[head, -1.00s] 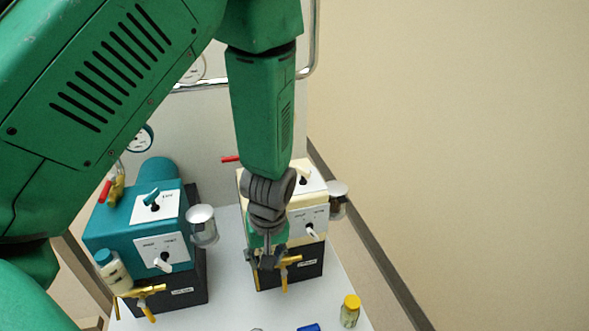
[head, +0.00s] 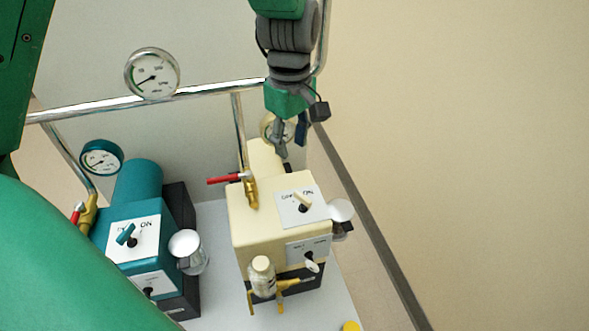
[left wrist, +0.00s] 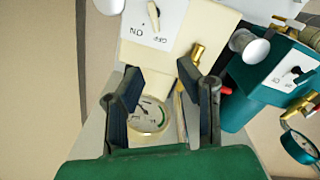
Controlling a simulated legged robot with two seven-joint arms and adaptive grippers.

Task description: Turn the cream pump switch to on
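The cream pump (head: 262,225) stands on the white bench, with its long side toward the wall. On its top a white plate carries the cream switch (head: 301,202), whose lever leans up and left toward OFF; ON is at the right. My left gripper (head: 289,143) is above the rear end of the cream pump, behind the switch and apart from it. In the left wrist view, its two dark fingers (left wrist: 160,78) are spread with nothing between them. My right gripper is not in view.
A teal pump (head: 140,190) with its own switch (head: 126,235) stands to the left. A chrome rail (head: 205,92) with a gauge (head: 152,73) runs behind.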

